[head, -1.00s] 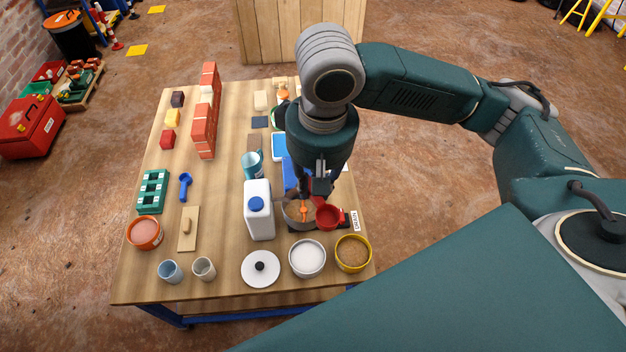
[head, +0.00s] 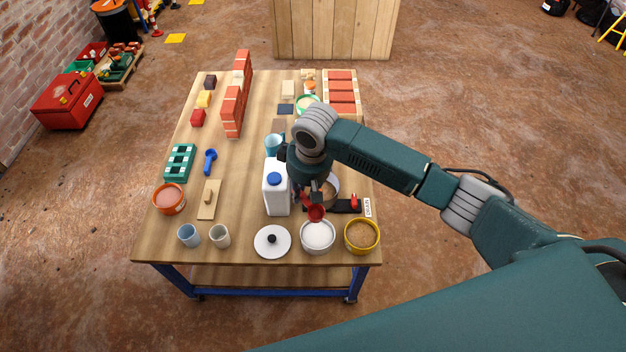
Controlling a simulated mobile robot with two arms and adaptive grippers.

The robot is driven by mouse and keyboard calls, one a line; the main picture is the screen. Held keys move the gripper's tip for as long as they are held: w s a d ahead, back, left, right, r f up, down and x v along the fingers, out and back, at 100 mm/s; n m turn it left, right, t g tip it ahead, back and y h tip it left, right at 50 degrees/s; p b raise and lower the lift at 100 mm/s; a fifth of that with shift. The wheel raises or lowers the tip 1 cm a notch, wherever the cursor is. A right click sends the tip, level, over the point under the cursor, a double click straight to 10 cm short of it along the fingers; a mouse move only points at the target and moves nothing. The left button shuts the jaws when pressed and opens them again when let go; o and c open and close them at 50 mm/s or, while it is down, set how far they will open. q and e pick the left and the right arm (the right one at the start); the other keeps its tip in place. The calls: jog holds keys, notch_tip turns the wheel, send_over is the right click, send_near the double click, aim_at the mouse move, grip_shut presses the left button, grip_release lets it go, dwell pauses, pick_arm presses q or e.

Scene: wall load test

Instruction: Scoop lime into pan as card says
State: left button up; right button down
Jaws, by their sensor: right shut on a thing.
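My right gripper (head: 315,193) points down near the table's front right, shut on a red scoop (head: 316,212). The scoop is over the back rim of a white bowl of white powder (head: 318,235); I cannot tell whether it touches. A round pan (head: 333,187) with brownish contents is behind the gripper, partly hidden by it. A black base with a red part (head: 353,203) is beside the pan, next to a small label (head: 367,207) too small to read. No instruction card is clearly visible. My left gripper is out of view.
A yellow bowl of brown grains (head: 362,236) stands right of the white bowl, a white lid (head: 272,241) left of it. A white jug (head: 276,188) stands close left of the gripper. A brick wall (head: 236,100) rises farther back. Bare tabletop (head: 242,180) lies left of the jug.

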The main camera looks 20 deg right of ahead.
jog(key=shift+s+d+f+n+t+y+b, duration=0.15)
jog(key=shift+d+f+n+t+y+b, duration=0.45)
jog(key=shift+f, duration=1.75)
jog(key=shift+s+d+f+n+t+y+b, duration=0.1)
jog(key=shift+s+f+t+y+b, duration=0.2)
jog(key=shift+f+b, duration=1.35)
jog(key=shift+s+d+f+n+t+y+b, duration=0.15)
jog(key=shift+d+f+n+t, duration=0.3)
jog(key=shift+f, duration=2.55)
jog(key=shift+w+a, duration=0.1)
notch_tip(320, 180, up, 5)
jog(key=p, duration=0.5)
jog(key=shift+p, duration=0.3)
